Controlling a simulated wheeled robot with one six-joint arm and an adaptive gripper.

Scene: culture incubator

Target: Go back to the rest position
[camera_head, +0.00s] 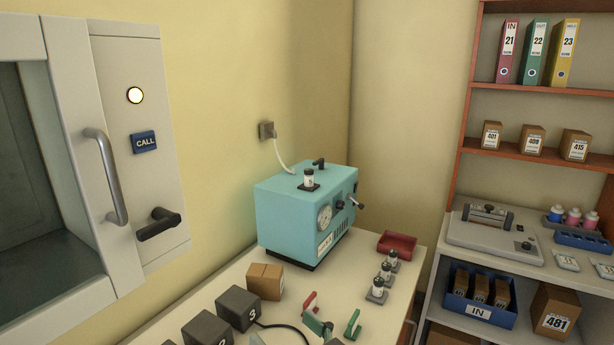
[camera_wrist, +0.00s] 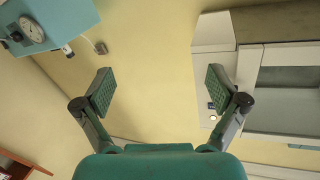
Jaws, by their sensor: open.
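My gripper (camera_wrist: 160,88) shows in the wrist view with its two fingers spread wide. Their green ribbed pads face each other with only the plain wall between them, and nothing is held. The gripper is tilted so that the room appears turned over in this view. In the head view, green and red pieces (camera_head: 318,322) stand at the bottom edge above the bench; I cannot tell whether they belong to my gripper. The turquoise incubator (camera_head: 290,220) stands on the bench with a small vial (camera_head: 309,180) on top; it also shows in the wrist view (camera_wrist: 55,25).
The bench (camera_head: 225,290) holds dark numbered blocks (camera_head: 238,308), a cardboard box (camera_head: 265,281), several vials (camera_head: 377,290) and a red tray (camera_head: 397,245). A glazed cabinet (camera_head: 100,150) with handles is at left. Shelves (camera_head: 540,90) with binders and boxes stand at right.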

